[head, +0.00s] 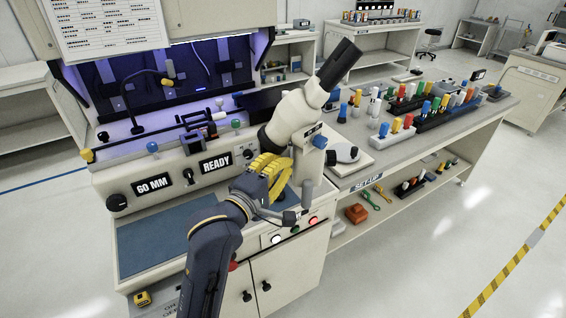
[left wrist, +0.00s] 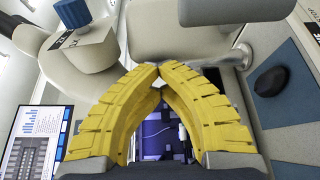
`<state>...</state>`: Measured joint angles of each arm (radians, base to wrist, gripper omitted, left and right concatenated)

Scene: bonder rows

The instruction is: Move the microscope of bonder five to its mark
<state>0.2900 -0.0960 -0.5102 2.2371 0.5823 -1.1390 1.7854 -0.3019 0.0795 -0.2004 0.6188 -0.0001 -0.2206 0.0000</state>
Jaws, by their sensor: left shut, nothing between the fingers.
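The white microscope (head: 298,112) with its black eyepiece tube (head: 340,64) stands at the right end of the bonder, tilted up to the right. My left gripper (head: 278,172) has yellow fingers and is in front of the microscope's lower body, partly hiding it. In the left wrist view its fingertips (left wrist: 158,70) meet, with nothing between them. Pale microscope parts (left wrist: 92,50) lie just beyond the fingers; I cannot tell whether they touch. No mark for the microscope can be made out. My right gripper is not in view.
The bonder's front panel (head: 180,180) carries "60 MM" and "READY" signs. A blue mat (head: 165,240) covers the worktop at left. To the right, the set-up bench (head: 385,155) holds several racks of coloured-top tools.

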